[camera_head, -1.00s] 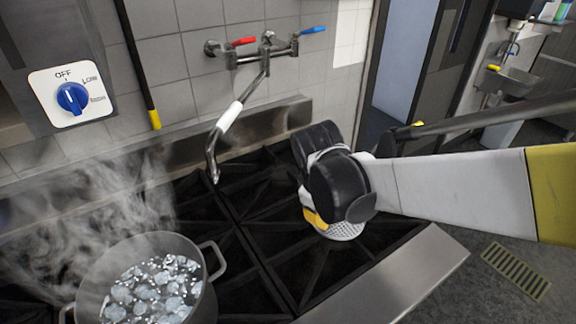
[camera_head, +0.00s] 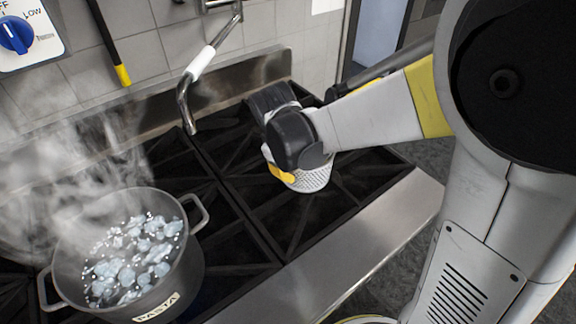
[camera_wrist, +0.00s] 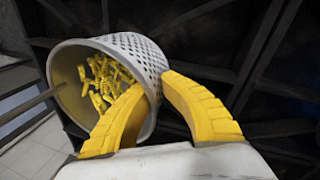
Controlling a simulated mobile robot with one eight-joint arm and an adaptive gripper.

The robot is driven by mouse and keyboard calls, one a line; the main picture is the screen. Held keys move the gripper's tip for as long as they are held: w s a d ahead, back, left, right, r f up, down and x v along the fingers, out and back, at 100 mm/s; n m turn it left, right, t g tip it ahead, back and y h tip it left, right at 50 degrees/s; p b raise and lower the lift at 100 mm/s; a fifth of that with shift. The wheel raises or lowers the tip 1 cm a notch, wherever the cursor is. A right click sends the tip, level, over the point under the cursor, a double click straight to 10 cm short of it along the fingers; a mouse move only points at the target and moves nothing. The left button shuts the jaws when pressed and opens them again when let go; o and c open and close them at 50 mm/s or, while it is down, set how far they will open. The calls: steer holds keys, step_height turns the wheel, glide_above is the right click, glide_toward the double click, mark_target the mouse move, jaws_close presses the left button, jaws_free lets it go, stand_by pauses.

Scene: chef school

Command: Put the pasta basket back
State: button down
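The pasta basket is a perforated light-grey metal cylinder (camera_head: 314,179) with yellow pasta pieces inside, which show in the wrist view. In the wrist view the basket (camera_wrist: 140,48) appears tipped, with its mouth to the left. My gripper (camera_wrist: 156,83) pinches its wall, one yellow finger inside the mouth and one outside. In the head view my gripper (camera_head: 281,171) holds it over the right part of the black stove grates; whether it touches them I cannot tell. A grey pot (camera_head: 183,272) labelled PASTA, with bubbling water, stands at the left. My wrist hides part of the basket.
The stove's black grates (camera_head: 262,228) are bare between the pot and the basket. A metal faucet (camera_head: 189,92) hangs over the back of the stove. Steam rises left of the pot. A steel front edge (camera_head: 330,262) bounds the stove. A blue knob (camera_head: 16,35) is on the wall.

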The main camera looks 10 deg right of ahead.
steer(key=c, duration=1.6)
jaws_free()
steer(key=p+v, duration=0.4)
steer(key=v, duration=0.8)
steer(key=shift+s+d+r+m+t+y, duration=0.5)
steer(key=shift+s+d+m+t, duration=0.6)
steer(key=shift+s, duration=0.85)
steer(key=shift+s+d+r+m+t+y, duration=0.25)
steer(key=shift+s+d+r+m+t, duration=0.45)
steer(key=shift+s+d+m, duration=0.9)
steer(key=shift+s+d+r+m+t+y, duration=0.35)
steer(key=shift+s+d+r+m+t, duration=0.4)
steer(key=shift+s+m, duration=1.15)
steer(key=shift+s+d+f+n, duration=0.15)
steer(key=shift+s+n, duration=0.3)
steer(key=shift+n, duration=0.05)
